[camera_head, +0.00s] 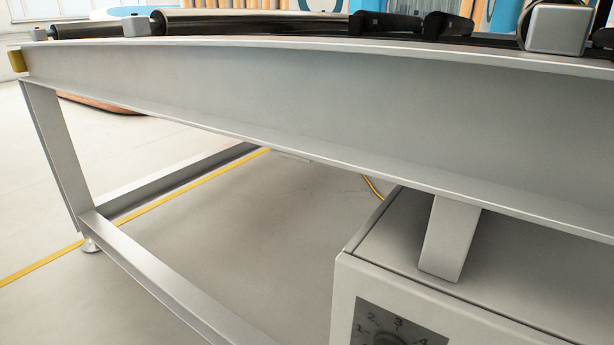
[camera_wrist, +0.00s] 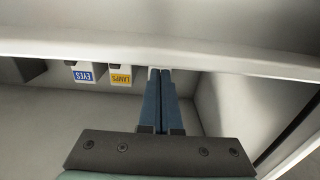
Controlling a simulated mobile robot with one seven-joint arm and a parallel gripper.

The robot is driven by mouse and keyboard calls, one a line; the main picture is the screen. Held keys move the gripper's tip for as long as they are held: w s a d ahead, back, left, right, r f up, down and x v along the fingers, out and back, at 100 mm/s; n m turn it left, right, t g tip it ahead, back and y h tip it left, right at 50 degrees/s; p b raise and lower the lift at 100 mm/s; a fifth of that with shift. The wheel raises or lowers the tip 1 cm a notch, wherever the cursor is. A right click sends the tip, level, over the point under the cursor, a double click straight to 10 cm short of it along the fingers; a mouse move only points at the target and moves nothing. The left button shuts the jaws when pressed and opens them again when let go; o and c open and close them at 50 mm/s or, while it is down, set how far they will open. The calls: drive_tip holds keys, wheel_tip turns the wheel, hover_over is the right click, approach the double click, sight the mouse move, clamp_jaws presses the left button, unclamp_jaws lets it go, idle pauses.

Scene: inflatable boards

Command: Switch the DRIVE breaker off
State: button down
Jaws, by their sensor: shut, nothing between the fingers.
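In the wrist view, my gripper (camera_wrist: 160,74) is shut and empty, with its two blue-grey fingers together. Its tips reach under a pale horizontal edge, in front of a row of small breakers. Two breaker labels read upside down: a blue EYES label (camera_wrist: 83,76) and a yellow LAMPS label (camera_wrist: 121,78), both left of the fingers. No DRIVE label can be read; the fingers cover the spot right of LAMPS. I cannot tell whether the tips touch anything. My gripper is not in the head view.
In the wrist view, a pale edge (camera_wrist: 110,45) crosses above the fingertips and a light wall (camera_wrist: 225,105) stands to the right. The head view shows a grey cabinet (camera_head: 350,245) with a numbered dial (camera_head: 385,335), under a long metal beam (camera_head: 300,95). Open floor lies left.

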drive_tip(key=shift+s+a+r, duration=0.45)
drive_tip(key=shift+s+a, duration=0.15)
drive_tip(key=shift+s, duration=0.25)
drive_tip(key=v, duration=1.4)
drive_tip(key=shift+b, duration=0.45)
